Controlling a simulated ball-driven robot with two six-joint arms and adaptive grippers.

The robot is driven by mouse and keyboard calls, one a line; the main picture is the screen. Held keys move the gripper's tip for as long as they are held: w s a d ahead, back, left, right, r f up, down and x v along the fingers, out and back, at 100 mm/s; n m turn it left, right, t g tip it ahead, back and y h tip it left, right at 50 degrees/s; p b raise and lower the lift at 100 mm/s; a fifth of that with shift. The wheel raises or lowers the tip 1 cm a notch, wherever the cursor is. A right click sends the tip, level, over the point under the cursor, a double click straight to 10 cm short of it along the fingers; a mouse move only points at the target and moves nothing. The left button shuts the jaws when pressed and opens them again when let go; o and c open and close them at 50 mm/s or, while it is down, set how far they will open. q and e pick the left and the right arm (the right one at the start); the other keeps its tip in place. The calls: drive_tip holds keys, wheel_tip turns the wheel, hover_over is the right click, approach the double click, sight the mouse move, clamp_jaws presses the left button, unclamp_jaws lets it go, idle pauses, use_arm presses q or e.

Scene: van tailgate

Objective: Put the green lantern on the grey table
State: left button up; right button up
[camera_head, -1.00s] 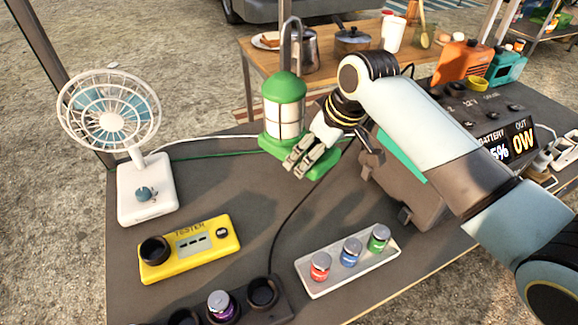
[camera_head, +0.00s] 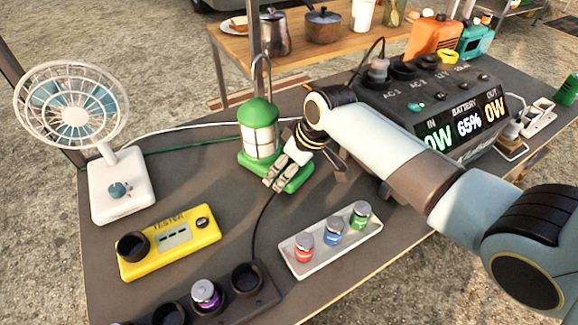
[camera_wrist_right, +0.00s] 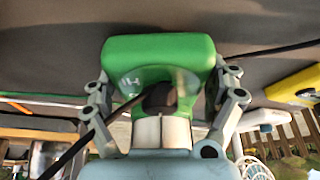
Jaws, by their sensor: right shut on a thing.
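The green lantern (camera_head: 258,130) has a green cap, a pale glass body, a wire handle and a green base. It stands upright at the grey table (camera_head: 215,190), its base on or just above the top; I cannot tell which. My right gripper (camera_head: 280,178) is at the base from the right. In the right wrist view, the fingers (camera_wrist_right: 165,100) flank the lantern's green base (camera_wrist_right: 160,58) on both sides, shut on it. My left gripper is not in view.
A white fan (camera_head: 118,188) and yellow tester (camera_head: 168,243) are on the left. A tray (camera_head: 322,250) of several small jars lies in front. A dark power station (camera_head: 425,115) stands right. A wooden table (camera_head: 225,50) with pots is behind. Cables run past the lantern.

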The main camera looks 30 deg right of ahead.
drive_tip(key=o, duration=1.5)
drive_tip(key=shift+c, duration=0.2)
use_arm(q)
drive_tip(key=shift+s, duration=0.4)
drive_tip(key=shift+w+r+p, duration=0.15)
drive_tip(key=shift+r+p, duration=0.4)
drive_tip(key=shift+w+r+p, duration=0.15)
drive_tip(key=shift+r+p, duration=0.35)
use_arm(e)
drive_tip(key=v, duration=1.2)
